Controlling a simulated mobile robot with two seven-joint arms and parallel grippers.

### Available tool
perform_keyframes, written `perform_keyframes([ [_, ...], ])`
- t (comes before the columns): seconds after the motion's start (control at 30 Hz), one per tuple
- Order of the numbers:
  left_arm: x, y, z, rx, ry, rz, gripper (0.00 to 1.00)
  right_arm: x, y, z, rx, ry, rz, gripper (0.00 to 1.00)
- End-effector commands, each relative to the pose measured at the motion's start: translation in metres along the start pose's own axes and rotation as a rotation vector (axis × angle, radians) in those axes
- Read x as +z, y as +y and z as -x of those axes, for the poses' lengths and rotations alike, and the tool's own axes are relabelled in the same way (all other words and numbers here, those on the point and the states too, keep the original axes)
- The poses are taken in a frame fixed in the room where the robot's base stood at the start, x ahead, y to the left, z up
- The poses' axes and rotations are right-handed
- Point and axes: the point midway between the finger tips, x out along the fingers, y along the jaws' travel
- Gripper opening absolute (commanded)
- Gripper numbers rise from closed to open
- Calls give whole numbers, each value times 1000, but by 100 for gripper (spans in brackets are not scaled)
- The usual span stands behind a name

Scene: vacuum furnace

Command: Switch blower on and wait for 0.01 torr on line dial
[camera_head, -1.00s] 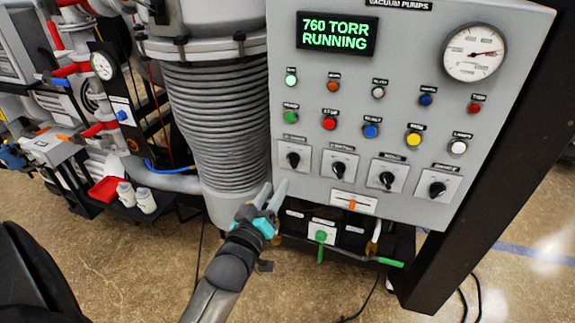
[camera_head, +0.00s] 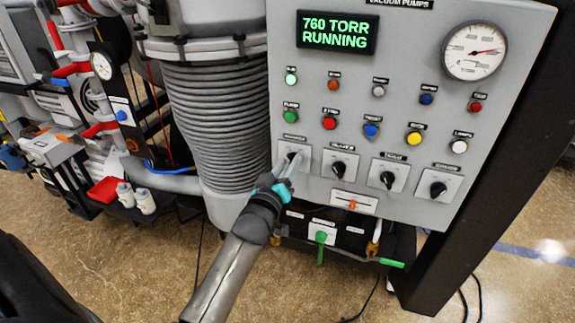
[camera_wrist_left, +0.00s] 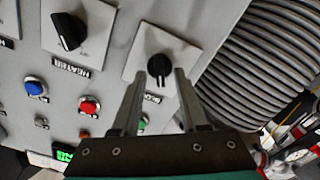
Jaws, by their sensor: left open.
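The grey control panel (camera_head: 395,20) has a row of black rotary knobs along its lower part. The leftmost knob (camera_wrist_left: 159,66) sits on a white plate with a partly covered label that seems to start "BLO". My left gripper (camera_head: 287,166) is open in front of this knob. In the wrist view its two fingertips (camera_wrist_left: 161,77) stand either side of the knob's lower part; I cannot tell if they touch it. The display (camera_head: 336,33) reads "760 TORR RUNNING". A round dial (camera_head: 474,51) is at the panel's top right. A smaller dial (camera_head: 101,66) is on the left pipework; which is the line dial is unclear.
Coloured buttons and lamps sit above the knobs, including a red button (camera_head: 329,123). The neighbouring knob (camera_wrist_left: 68,30) is labelled "HEATER". A ribbed grey bellows (camera_head: 220,110) stands left of the panel.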

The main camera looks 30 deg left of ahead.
Motion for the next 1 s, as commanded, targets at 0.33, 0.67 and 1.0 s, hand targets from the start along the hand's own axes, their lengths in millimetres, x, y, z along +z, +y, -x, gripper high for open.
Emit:
perform_keyframes([
  [0.33,0,0,0,0,0,-1,12,0,-1,0,-1,0,2,0],
  [0.67,0,0,0,0,0,0,0,0,-1,0,-1,0,2,0],
  [1.0,0,0,0,0,0,-10,0,0,-1,1,-1,0,1,0],
])
